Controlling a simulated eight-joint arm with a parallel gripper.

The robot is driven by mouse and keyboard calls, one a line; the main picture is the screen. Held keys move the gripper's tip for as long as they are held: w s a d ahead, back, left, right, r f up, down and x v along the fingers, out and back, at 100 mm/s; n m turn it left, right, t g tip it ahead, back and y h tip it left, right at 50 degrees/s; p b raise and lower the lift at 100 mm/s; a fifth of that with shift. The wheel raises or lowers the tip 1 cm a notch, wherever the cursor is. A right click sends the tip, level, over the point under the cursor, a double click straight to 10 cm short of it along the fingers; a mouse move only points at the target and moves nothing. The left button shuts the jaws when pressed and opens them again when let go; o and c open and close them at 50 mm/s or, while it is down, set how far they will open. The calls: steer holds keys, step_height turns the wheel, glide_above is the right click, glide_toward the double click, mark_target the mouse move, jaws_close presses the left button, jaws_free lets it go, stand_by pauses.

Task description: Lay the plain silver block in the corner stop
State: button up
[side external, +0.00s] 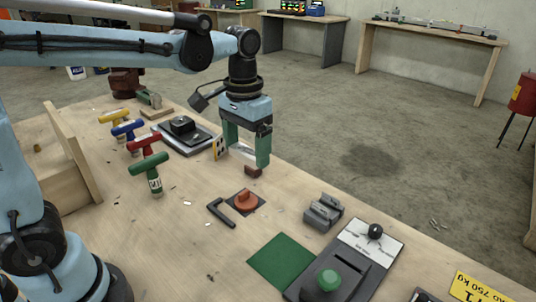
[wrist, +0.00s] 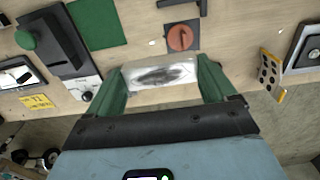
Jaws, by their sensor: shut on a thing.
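My gripper (side external: 246,150) is above the wooden bench, its green fingers shut on a silver block (side external: 242,152). In the wrist view the block (wrist: 160,75) spans between both fingertips (wrist: 161,82) and shows a dark smudge or reflection on its face. The block is off the bench. A black L-shaped bar, which looks like the corner stop (side external: 219,213), lies flat on the bench, left of and nearer the camera than my gripper. Part of it (wrist: 180,3) shows at the top edge of the wrist view. No block lies in its angle.
An orange knob on a dark plate (side external: 246,200) sits right beside the L-shaped bar. A grey metal block (side external: 323,212), a green mat (side external: 283,260) and a green-button device (side external: 328,280) lie right. Coloured T-handles (side external: 148,165) stand left.

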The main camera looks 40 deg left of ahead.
steer(key=s+a+r, duration=0.1)
steer(key=s+a, duration=0.2)
steer(key=s+d+f, duration=0.3)
steer(key=s+d, duration=0.1)
steer(key=d, duration=0.5)
steer(key=s+d+f, duration=0.3)
steer(key=d, duration=0.6)
steer(key=s+d+f, duration=0.4)
steer(key=d, duration=0.5)
steer(key=shift+a+f, duration=0.15)
steer(key=shift+f, duration=3.65)
steer(key=shift+f, duration=0.1)
steer(key=o, duration=0.9)
